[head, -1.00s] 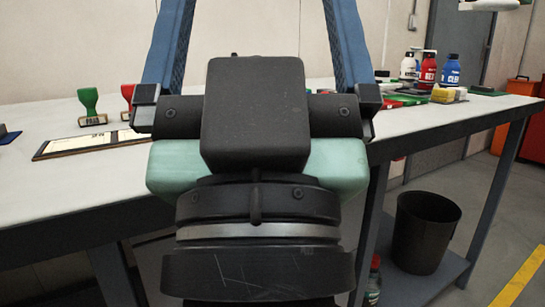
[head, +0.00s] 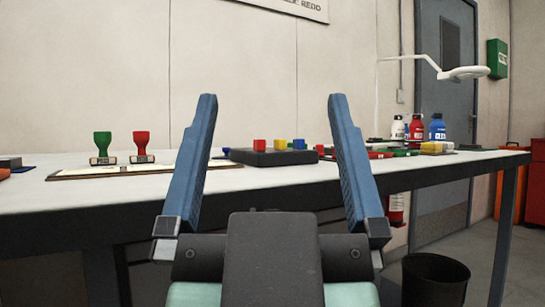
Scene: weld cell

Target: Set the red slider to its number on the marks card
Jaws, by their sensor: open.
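A dark box (head: 272,158) lies on the table, seen between my fingers. On its top stand a red slider (head: 260,145), a yellow slider (head: 280,144) and a blue slider (head: 298,143). My gripper (head: 271,100) is open and empty, its two blue fingers pointing up in the picture, nearer the camera than the box and apart from it. I cannot make out a marks card or its numbers. The marks along the sliders are too small and too edge-on to read.
Bottles (head: 417,128) and small coloured items stand at the right end of the table. A black bin (head: 435,281) is at lower right.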

